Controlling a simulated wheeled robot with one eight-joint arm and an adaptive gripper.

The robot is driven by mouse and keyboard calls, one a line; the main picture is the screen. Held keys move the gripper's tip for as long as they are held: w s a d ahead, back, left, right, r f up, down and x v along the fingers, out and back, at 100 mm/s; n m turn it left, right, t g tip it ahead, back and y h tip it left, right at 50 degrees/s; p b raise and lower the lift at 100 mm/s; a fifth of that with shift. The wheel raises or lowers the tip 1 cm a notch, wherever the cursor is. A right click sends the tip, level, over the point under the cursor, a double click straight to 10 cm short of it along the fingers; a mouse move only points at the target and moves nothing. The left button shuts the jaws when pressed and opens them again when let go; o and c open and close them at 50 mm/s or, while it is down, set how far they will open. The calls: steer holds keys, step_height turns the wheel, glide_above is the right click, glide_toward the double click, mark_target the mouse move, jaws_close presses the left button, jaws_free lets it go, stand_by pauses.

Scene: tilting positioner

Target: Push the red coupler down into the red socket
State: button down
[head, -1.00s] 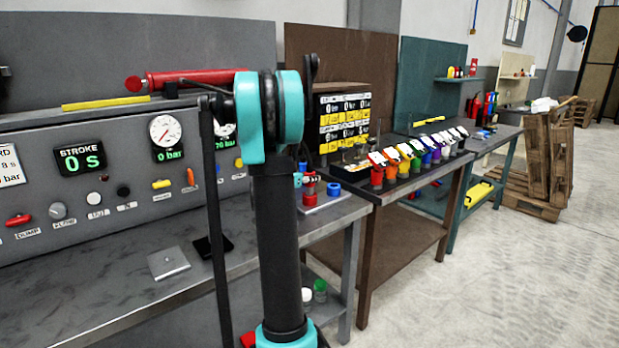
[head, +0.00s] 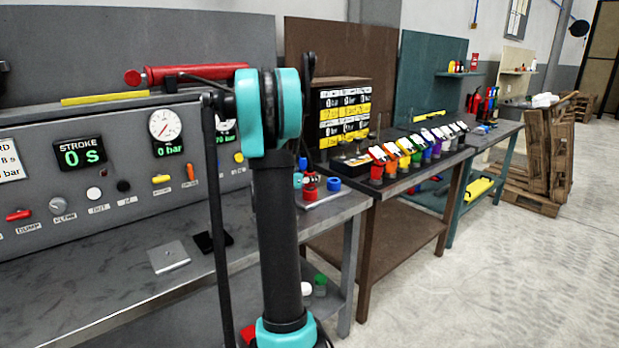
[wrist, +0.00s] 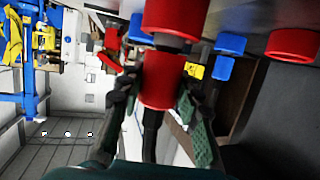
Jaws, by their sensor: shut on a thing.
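In the wrist view my gripper (wrist: 160,92) is shut on the red coupler (wrist: 162,82), one finger on each side. A black hose or stem runs from the coupler toward my palm. The red socket (wrist: 174,15) is in line with the coupler at the top edge of the picture, with a dark section between the two red bodies. I cannot tell how far the coupler is in. In the head view red fittings (head: 310,191) show on a small plate just right of my arm, which hides my gripper.
Blue fittings (wrist: 230,43) and a separate red ring (wrist: 292,45) are close by in the wrist view. A blue ring (head: 333,184) sits on the plate in the head view. A control panel (head: 120,165) stands behind the bench (head: 110,275).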

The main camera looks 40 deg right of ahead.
steer(key=shift+f, duration=0.55)
steer(key=c, duration=1)
jaws_free()
steer(key=v, duration=1.2)
